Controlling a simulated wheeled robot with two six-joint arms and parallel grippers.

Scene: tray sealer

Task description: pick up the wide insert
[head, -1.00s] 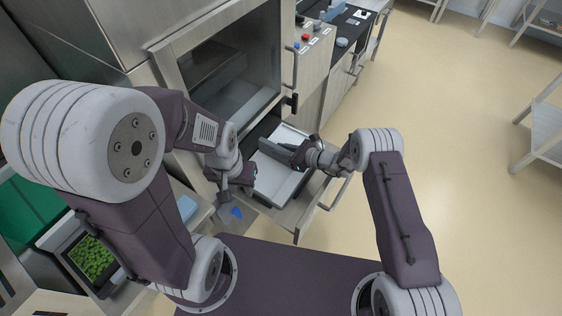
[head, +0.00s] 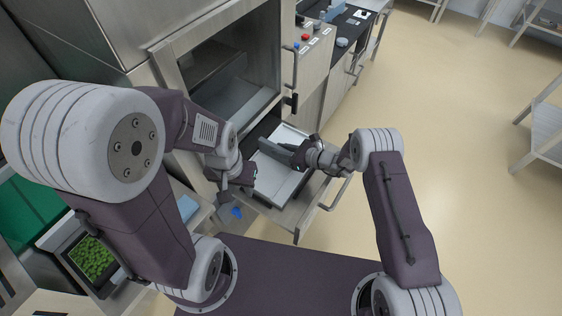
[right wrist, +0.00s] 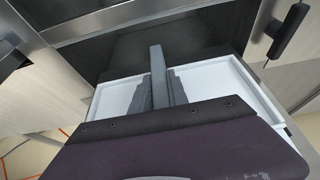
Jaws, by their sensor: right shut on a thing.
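The wide insert looks to be the long grey bar (head: 274,150) over the open drawer in the head view. In the right wrist view it is the upright grey bar (right wrist: 157,76) between the stepped dark fingers. My right gripper (head: 299,153) is shut on it near its right end; its fingers also show in the right wrist view (right wrist: 160,92). My left gripper (head: 250,178) is at the drawer's left side, apart from the bar; its jaw opening is too small to tell. The bar's lower edge is partly hidden.
The open drawer (head: 309,212) with a white interior (right wrist: 230,86) lies below the sealer chamber (head: 232,62). A dark door handle (right wrist: 288,32) is near the drawer at right. A small blue thing (head: 237,212) lies left of the drawer.

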